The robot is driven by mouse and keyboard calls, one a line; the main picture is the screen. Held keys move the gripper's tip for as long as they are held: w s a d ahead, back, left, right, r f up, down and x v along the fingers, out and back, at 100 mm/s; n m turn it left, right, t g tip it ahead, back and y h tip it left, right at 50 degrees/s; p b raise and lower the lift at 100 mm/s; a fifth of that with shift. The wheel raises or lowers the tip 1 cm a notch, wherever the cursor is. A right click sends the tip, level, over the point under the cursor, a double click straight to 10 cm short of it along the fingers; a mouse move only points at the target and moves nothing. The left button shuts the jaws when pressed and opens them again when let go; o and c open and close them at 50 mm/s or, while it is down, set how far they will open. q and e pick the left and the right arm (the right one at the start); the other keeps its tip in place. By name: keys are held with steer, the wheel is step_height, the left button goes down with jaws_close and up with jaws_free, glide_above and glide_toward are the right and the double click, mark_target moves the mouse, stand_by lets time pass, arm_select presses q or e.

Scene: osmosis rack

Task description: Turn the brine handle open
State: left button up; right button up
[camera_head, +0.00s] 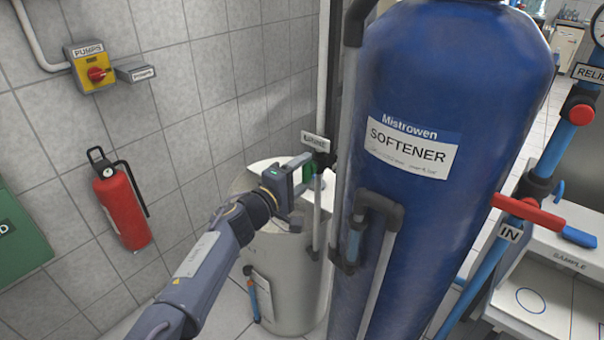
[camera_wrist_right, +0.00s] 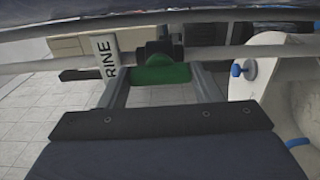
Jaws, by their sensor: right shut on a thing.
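The green brine handle (camera_head: 308,171) sits on a black valve on a thin grey vertical pipe, just left of the blue softener tank. In the right wrist view the handle (camera_wrist_right: 162,75) lies between my two fingers, and its long side looks roughly in line with the pipe (camera_wrist_right: 235,52). My right gripper (camera_head: 303,176) is shut on the handle; the fingers also show in the wrist view (camera_wrist_right: 160,80). The fingers partly hide the handle in the head view. The brine label (camera_head: 315,142) is just above the valve. My left gripper is not in view.
The blue softener tank (camera_head: 480,110) stands close right of the handle. A pale brine tank (camera_head: 285,270) stands below and behind my gripper. A fire extinguisher (camera_head: 122,208) and a yellow pump switch (camera_head: 92,70) are on the tiled wall at left. A red handle (camera_head: 528,212) is at right.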

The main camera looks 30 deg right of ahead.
steer(key=o, duration=1)
steer(key=v, duration=0.8)
steer(key=shift+b, duration=0.35)
steer(key=shift+f, duration=0.1)
